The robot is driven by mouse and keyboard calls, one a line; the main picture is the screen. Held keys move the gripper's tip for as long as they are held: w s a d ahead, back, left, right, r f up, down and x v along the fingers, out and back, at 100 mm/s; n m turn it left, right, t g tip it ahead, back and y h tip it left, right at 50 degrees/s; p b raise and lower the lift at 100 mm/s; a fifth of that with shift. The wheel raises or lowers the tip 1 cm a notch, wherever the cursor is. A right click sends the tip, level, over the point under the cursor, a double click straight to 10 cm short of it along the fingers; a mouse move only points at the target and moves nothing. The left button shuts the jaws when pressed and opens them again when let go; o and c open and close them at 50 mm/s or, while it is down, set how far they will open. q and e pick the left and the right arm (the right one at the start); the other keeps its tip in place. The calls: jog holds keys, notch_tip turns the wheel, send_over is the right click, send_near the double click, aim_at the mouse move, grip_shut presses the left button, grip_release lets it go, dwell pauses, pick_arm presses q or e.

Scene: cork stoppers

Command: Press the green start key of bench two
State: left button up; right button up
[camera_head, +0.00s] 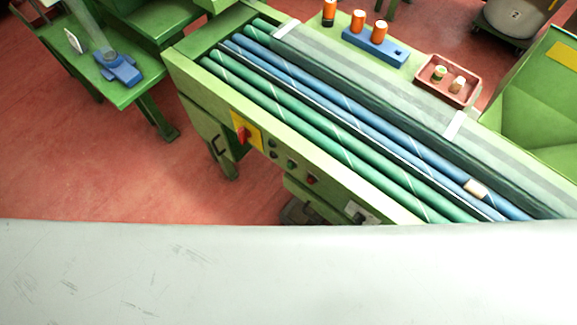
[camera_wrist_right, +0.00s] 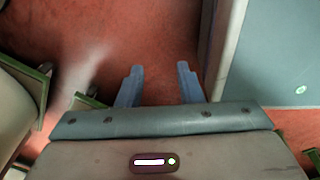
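A green bench (camera_head: 197,88) with blue and green rollers fills the middle and right of the head view. Its front panel carries a red switch on a yellow plate (camera_head: 248,131), a small green key (camera_head: 291,164), a red key (camera_head: 311,180) and small dark buttons (camera_head: 272,149). I cannot read a bench number on it. My right gripper (camera_wrist_right: 160,84) shows in the right wrist view, its two fingers apart with nothing between them, above red floor. Neither gripper shows in the head view, so the right gripper's distance from the green key cannot be told.
A pale surface (camera_head: 280,275) blocks the bottom of the head view. A cork (camera_head: 475,189) lies on the rollers. A blue rack with orange-topped pieces (camera_head: 376,45) and a reddish tray (camera_head: 447,92) stand behind. Another green bench (camera_head: 130,92) is at left, with red floor between.

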grip_shut()
jog(key=shift+a, duration=0.15)
jog(key=shift+a, duration=0.15)
jog(key=shift+s+d, duration=0.1)
jog(key=shift+d, duration=0.1)
dwell(1.0)
